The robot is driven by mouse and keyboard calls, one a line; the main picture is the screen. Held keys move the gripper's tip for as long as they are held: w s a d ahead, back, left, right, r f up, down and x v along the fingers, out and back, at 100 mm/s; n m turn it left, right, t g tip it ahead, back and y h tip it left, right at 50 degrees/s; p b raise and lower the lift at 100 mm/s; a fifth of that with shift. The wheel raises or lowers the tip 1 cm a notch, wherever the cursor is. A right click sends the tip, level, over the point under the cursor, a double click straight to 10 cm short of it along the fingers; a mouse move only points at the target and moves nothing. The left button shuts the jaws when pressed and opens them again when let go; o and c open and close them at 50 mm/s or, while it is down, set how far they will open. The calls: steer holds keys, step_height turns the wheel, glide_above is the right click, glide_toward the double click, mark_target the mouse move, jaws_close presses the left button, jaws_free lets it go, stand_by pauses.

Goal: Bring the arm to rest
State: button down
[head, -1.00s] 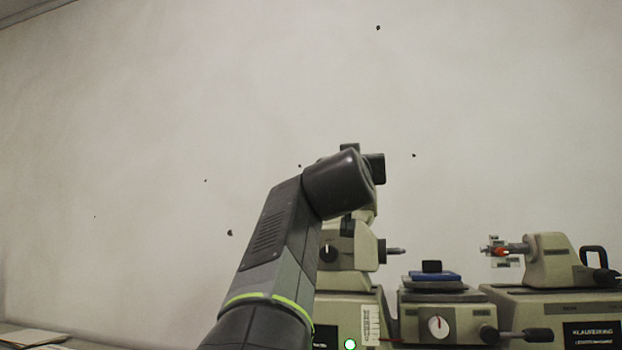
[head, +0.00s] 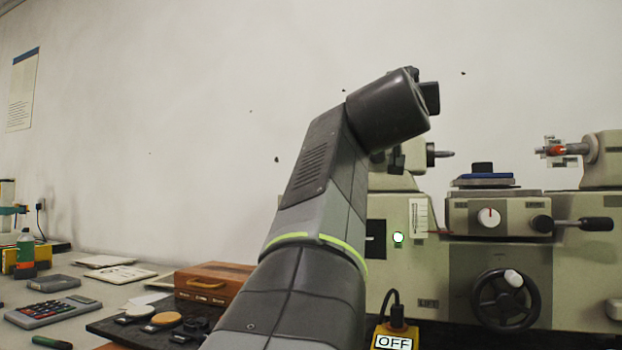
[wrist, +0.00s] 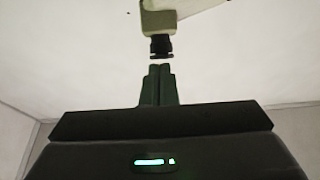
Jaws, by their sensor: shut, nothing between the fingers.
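My arm rises through the middle of the head view and bends at a dark grey joint near the top, in front of the machine. My gripper (wrist: 160,70) shows in the wrist view. Its two dark fingers are together with nothing between them. In the head view the gripper cannot be made out behind my arm. A pale machine part with a dark tip (wrist: 161,46) shows just beyond the fingertips in the wrist view. I cannot tell how far it is from them.
A beige measuring machine (head: 500,270) fills the right side, with a handwheel (head: 506,300) and a blue-topped stage (head: 483,182). Open wall lies above.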

steer(key=shift+r, duration=0.1)
steer(key=w+d+r+p, duration=0.2)
steer(key=w+r+p, duration=0.3)
steer(key=r+p, duration=0.2)
steer(key=shift+w+d+p, duration=0.35)
steer(key=shift+p, duration=0.2)
stand_by(0.4)
steer(key=shift+f, duration=0.15)
